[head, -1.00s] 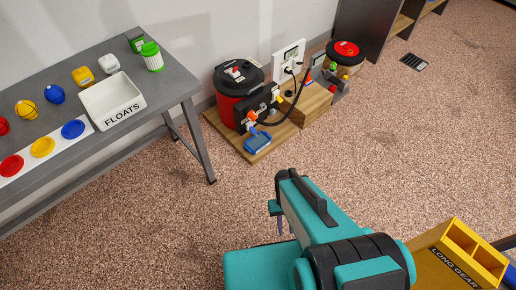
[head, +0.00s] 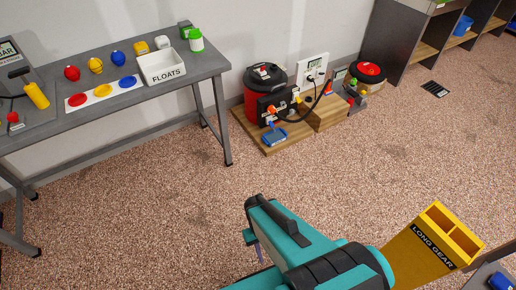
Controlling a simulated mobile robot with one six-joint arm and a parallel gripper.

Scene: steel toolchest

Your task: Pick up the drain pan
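A small blue pan (head: 274,138), which looks like the drain pan, sits on a wooden board (head: 283,147) on the floor. It lies in front of a red and black tank (head: 266,85), just below an orange valve fitting. My teal arm reaches up from the bottom of the head view. My gripper (head: 256,245) is at its far end, well short of the pan and apart from it. The fingers are mostly hidden behind the arm, so their opening does not show.
A grey table (head: 140,98) at left holds a white FLOATS bin (head: 163,68), coloured floats and discs. A yellow LONG GEAR box (head: 432,245) stands at lower right. A wooden block (head: 328,114) and red-topped device stand right of the tank. The floor between is open.

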